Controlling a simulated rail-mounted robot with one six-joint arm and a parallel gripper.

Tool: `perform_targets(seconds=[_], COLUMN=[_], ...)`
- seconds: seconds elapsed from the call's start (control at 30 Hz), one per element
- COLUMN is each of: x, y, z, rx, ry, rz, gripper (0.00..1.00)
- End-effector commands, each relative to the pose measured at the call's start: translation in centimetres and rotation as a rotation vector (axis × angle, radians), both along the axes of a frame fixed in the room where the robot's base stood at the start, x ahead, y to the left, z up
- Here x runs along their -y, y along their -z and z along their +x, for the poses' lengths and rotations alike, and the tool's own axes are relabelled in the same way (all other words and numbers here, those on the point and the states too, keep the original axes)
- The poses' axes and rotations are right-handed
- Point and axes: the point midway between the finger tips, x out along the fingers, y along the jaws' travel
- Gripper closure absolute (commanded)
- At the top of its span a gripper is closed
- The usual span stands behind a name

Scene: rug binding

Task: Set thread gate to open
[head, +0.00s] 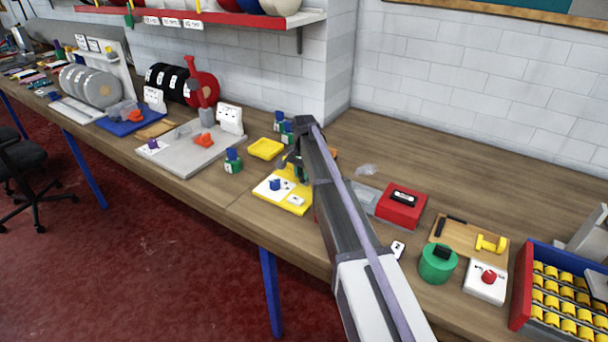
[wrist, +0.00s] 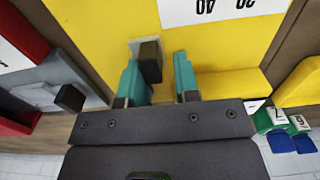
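A yellow station (head: 292,203) with a white plate, a blue knob (head: 275,185) and a small white label stands mid-bench in the head view. The wrist view shows its yellow surface (wrist: 95,25) close up, with upside-down numbers on a white plate (wrist: 215,8). A dark square-ended handle (wrist: 151,62) sticks out of a pale slot there. I cannot read a name on it, so I cannot confirm it is the thread gate. My gripper (wrist: 160,80) is open, its teal fingers apart, with the handle between them, close to the left finger. Contact is unclear.
A yellow tray (head: 265,149) and blue-green bottles (head: 233,161) stand near the station. A red box (head: 402,205) and a grey box lie to its right. A green round container (head: 437,263) is at the front edge. My arm hides part of the bench.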

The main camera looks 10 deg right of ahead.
Motion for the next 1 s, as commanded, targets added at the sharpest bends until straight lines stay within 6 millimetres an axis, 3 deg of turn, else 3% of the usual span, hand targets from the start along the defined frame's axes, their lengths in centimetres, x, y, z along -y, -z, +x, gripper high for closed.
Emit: perform_targets(seconds=[0.17,0.47,0.57,0.83,1.0], x=[0.0,0.1,0.1,0.0,0.0], y=[0.0,-0.7,-2.3,-9.1,-11.1], z=[-0.1,-0.1,-0.1,-0.1,-0.1], rx=[-0.001,-0.002,-0.002,-0.002,-0.001], ry=[0.0,0.0,0.0,-0.001,-0.001], rz=[-0.001,-0.001,-0.001,-0.001,0.0], gripper=[0.57,0.57,0.57,0.57,0.57])
